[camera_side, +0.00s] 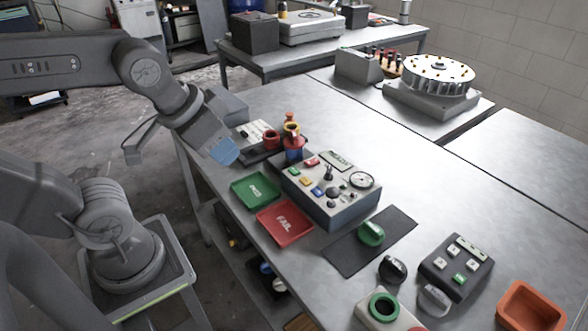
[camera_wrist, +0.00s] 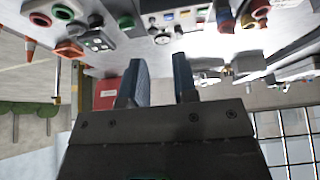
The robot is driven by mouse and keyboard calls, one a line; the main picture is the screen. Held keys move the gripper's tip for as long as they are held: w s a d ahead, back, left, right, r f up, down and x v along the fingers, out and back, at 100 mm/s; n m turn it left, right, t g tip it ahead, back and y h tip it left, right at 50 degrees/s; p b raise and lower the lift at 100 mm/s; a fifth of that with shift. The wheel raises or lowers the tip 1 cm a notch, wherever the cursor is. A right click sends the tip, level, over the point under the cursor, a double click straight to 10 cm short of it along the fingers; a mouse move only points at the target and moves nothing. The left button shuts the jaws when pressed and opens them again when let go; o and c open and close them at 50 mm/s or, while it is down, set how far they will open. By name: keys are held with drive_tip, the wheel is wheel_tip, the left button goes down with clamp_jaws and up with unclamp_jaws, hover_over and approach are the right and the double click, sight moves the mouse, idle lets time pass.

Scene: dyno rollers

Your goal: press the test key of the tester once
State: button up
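A grey box with a small display, a round dial, a black knob and several coloured keys, apparently the tester (camera_side: 330,190), stands on the bench in the middle of the side view. Its panel also shows at the top of the wrist view (camera_wrist: 180,17). The key labels are too small to read, so I cannot tell which key is the test key. My gripper (camera_side: 224,152) is above the bench's left edge, to the left of the tester and apart from it. In the wrist view its two blue fingers (camera_wrist: 160,82) are spread with nothing between them.
A green tray (camera_side: 256,190) and a red FAIL tray (camera_side: 284,223) lie left of the tester. Red and yellow parts (camera_side: 291,135) stand behind it.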

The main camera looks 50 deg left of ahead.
clamp_jaws()
idle(1.4)
